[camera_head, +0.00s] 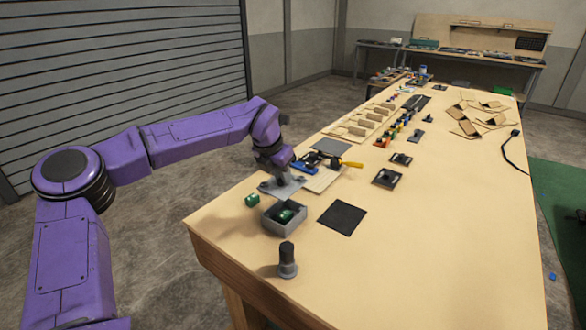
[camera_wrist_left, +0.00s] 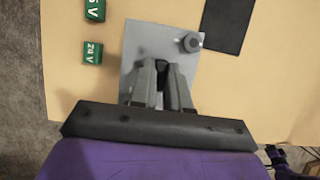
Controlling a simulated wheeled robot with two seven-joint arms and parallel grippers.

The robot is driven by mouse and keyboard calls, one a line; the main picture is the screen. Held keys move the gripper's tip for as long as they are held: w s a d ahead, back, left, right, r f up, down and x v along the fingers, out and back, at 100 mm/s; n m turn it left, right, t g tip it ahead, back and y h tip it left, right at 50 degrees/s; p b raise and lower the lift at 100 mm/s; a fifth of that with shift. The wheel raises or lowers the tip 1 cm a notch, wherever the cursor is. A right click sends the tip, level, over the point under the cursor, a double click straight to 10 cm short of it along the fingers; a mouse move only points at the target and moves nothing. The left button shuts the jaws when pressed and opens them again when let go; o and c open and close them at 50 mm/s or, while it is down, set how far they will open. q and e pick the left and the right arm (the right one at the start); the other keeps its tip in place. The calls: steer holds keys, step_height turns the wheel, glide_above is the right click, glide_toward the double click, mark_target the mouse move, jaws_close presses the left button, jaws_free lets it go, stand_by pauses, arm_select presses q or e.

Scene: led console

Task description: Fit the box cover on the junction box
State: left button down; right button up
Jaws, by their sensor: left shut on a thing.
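The junction box (camera_head: 284,222) is an open grey box on the table near its left edge, with a green block (camera_head: 286,215) inside. The box cover (camera_head: 279,187) is a flat grey plate, held above and just behind the box, apart from it as far as I can tell. My left gripper (camera_head: 281,176) is shut on the cover. In the left wrist view my left gripper (camera_wrist_left: 160,85) pinches the cover (camera_wrist_left: 146,48), and I cannot make out the box there. My right gripper is not in view.
A green block (camera_head: 252,200) lies left of the box; a 24 V block (camera_wrist_left: 93,52) shows in the wrist view. A black mat (camera_head: 342,217) lies right of the box. A dark knobbed post (camera_head: 287,262) stands in front. The table's right front is clear.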

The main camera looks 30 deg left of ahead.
mark_target(280, 188)
arm_select(q)
steer(key=shift+s+f, duration=0.2)
steer(key=shift+f, duration=0.15)
steer(key=shift+s+d+f+b, duration=0.15)
steer(key=shift+s+f+b, duration=0.5)
steer(key=shift+b, duration=0.5)
steer(key=b+x, duration=0.2)
steer(key=x, duration=0.2)
steer(key=shift+s+d+b, duration=0.15)
steer(key=shift+d+b, duration=0.05)
steer(key=shift+b, duration=0.15)
steer(key=shift+a+f, duration=0.1)
steer(key=shift+f, duration=0.2)
steer(key=shift+s+r, duration=0.25)
steer(key=shift+s, duration=0.1)
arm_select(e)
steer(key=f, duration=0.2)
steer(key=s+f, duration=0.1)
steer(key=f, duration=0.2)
arm_select(q)
steer(key=shift+w+f, duration=0.1)
steer(key=shift+w, duration=0.1)
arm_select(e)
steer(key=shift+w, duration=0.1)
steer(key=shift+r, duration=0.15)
arm_select(q)
steer(key=shift+f+b, duration=0.65)
steer(key=shift+f, duration=0.45)
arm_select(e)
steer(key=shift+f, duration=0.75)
